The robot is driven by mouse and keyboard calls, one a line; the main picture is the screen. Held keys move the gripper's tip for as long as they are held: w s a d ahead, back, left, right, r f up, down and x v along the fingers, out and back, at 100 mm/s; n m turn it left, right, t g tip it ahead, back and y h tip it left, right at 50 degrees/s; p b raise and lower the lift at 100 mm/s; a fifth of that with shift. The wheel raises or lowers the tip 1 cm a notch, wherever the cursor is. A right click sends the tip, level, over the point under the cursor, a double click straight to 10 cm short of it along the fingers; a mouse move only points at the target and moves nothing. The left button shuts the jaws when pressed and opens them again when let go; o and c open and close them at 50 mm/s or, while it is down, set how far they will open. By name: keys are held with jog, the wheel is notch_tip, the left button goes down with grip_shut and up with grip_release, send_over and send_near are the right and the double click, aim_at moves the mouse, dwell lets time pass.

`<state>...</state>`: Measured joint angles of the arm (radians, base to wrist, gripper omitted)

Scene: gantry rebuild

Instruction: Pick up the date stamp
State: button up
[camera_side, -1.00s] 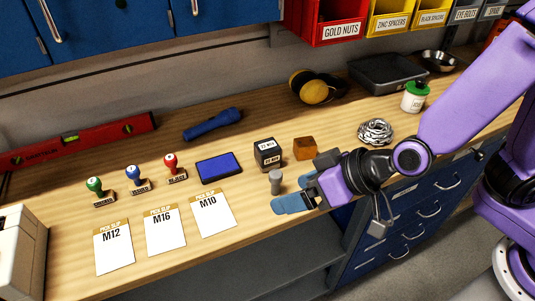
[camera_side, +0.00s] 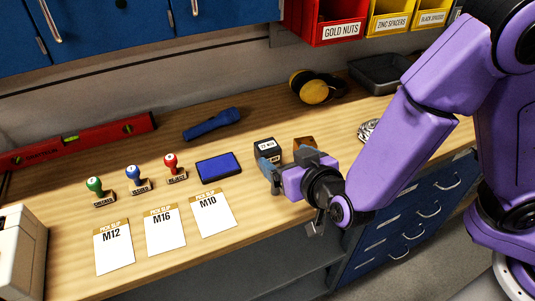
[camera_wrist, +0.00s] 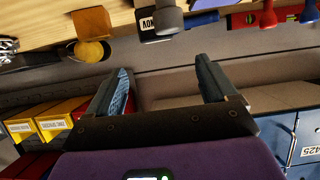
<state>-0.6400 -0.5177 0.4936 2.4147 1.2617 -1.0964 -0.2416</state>
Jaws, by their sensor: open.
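The date stamp (camera_side: 267,146) is a black block with a white date label, standing upright on the wooden bench right of the blue ink pad. In the wrist view its dark body and label (camera_wrist: 147,25) show at the top, partly behind a grey cylinder (camera_wrist: 168,21). My gripper (camera_side: 283,163) is open and empty, close in front of the stamp in the side view; one blue-grey finger overlaps its lower part. In the wrist view the fingertips (camera_wrist: 162,68) are spread apart with nothing between them. Whether a finger touches the stamp, I cannot tell.
A wooden block (camera_side: 304,143) stands just right of the stamp, partly behind my gripper. The blue ink pad (camera_side: 219,168), a red-handled stamp (camera_side: 174,168) and pick slips (camera_side: 213,213) lie to the left. Yellow-black ear muffs (camera_side: 312,88) lie behind.

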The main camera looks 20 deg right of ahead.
aim_at(268, 145)
jog(key=x, duration=0.6)
jog(key=shift+w+f, duration=0.15)
jog(key=shift+x, duration=2.75)
jog(key=shift+d+f, duration=0.15)
jog(key=c, duration=1.1)
